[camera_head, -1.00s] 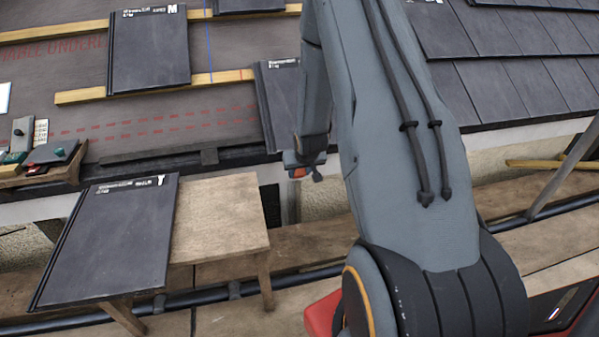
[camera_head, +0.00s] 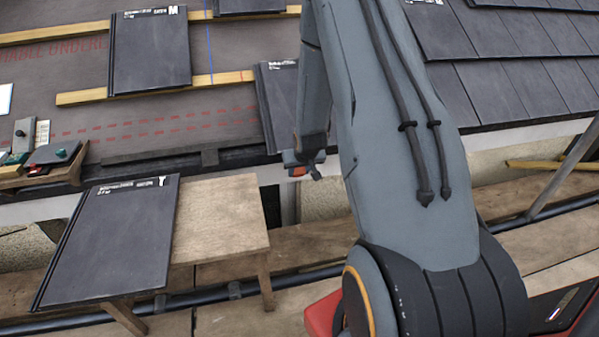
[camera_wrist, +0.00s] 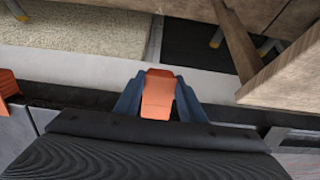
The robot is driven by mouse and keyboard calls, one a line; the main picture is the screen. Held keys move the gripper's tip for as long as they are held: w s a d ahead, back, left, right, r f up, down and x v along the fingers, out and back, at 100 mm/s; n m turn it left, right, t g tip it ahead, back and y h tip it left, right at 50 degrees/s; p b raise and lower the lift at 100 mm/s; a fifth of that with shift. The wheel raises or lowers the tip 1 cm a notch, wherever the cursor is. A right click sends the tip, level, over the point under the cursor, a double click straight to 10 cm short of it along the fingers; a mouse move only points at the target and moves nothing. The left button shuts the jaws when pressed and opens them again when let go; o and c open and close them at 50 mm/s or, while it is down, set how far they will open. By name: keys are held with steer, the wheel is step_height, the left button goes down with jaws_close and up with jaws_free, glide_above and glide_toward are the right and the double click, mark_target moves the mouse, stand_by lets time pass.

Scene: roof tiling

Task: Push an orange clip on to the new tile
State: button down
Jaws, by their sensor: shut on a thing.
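A dark tile (camera_head: 273,92) lies at the roof's lower edge, partly hidden behind my arm; it looks like the new tile. My gripper (camera_head: 303,168) hangs at the eave edge by this tile's lower end. In the wrist view my gripper (camera_wrist: 158,98) is shut on an orange clip (camera_wrist: 158,92), with a blue-grey finger on each side. The clip is over the dark eave edge; whether it touches the tile cannot be told. Another orange clip (camera_wrist: 8,84) sits at the left edge of the wrist view.
Laid tiles (camera_head: 510,60) cover the roof at right. A loose tile (camera_head: 110,240) lies on a wooden table (camera_head: 222,220) at lower left. A wooden tray (camera_head: 60,172) with tools stands at the far left. Timber battens (camera_head: 150,92) cross the underlay.

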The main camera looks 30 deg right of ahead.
steer(key=shift+w+d+r+p, duration=0.2)
steer(key=shift+w+r, duration=0.15)
steer(key=shift+w, duration=0.2)
steer(key=shift+w+d+r+p, duration=0.15)
steer(key=shift+w+r+p, duration=0.15)
steer(key=shift+w, duration=0.25)
steer(key=shift+w+d+r+p, duration=0.15)
steer(key=shift+w+r, duration=0.25)
steer(key=shift+w, duration=0.15)
stand_by(2.2)
steer(key=c, duration=1.1)
jaws_free()
steer(key=shift+s, duration=0.1)
steer(key=shift+p+v, duration=2.85)
steer(key=shift+v, duration=0.6)
